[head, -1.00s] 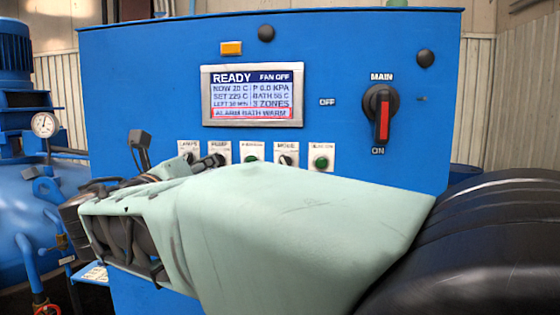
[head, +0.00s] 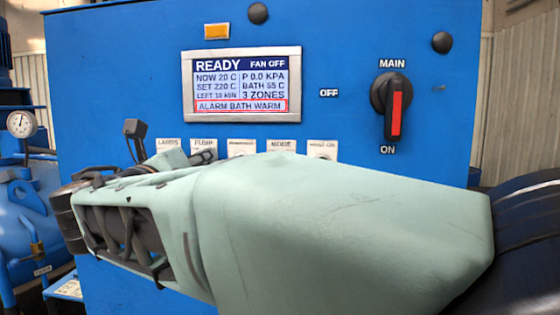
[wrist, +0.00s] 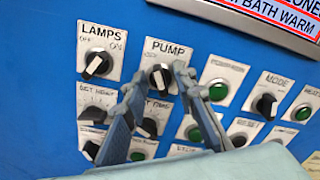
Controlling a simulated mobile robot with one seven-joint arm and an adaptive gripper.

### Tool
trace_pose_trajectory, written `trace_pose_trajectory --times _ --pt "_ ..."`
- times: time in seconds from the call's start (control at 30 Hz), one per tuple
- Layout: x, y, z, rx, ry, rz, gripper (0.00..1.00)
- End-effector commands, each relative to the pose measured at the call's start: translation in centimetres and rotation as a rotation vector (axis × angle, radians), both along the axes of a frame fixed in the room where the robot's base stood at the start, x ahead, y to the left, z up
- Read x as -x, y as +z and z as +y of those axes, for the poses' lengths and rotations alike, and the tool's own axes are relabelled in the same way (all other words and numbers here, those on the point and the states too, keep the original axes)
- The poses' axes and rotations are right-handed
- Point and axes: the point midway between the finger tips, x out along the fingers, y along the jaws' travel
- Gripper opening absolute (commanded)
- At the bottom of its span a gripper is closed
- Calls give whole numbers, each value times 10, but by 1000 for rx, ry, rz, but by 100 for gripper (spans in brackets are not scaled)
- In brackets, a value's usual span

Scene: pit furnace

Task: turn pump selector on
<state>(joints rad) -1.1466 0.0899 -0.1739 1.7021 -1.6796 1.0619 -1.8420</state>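The pump selector (wrist: 159,78) is a black knob with a white pointer line on a white plate marked PUMP, near the middle of the wrist view. My gripper (wrist: 161,76) is open, with one finger at each side of this knob. The fingers look close to the knob, but I cannot tell whether they touch it. The right finger covers part of the plate, and the ON mark is hidden. In the head view the top of the PUMP plate (head: 203,143) shows above my arm; the knob is mostly hidden there.
The lamps selector (wrist: 97,65) is left of the pump plate, and a green button (wrist: 218,91) is to its right. More knobs and buttons sit below, partly behind my fingers. The display (head: 242,85) reads READY and ALARM BATH WARM. The red-handled main switch (head: 396,108) points to ON.

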Motion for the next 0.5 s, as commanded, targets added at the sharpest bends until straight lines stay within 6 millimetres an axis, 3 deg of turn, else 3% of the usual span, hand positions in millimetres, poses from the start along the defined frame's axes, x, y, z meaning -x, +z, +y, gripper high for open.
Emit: trace_pose_trajectory --times 0.03,0.2,0.5 --pt "0 0 0 0 0 0 18" --pt "0 0 0 0 0 0 0" --pt "0 0 0 -7 0 -1 0"
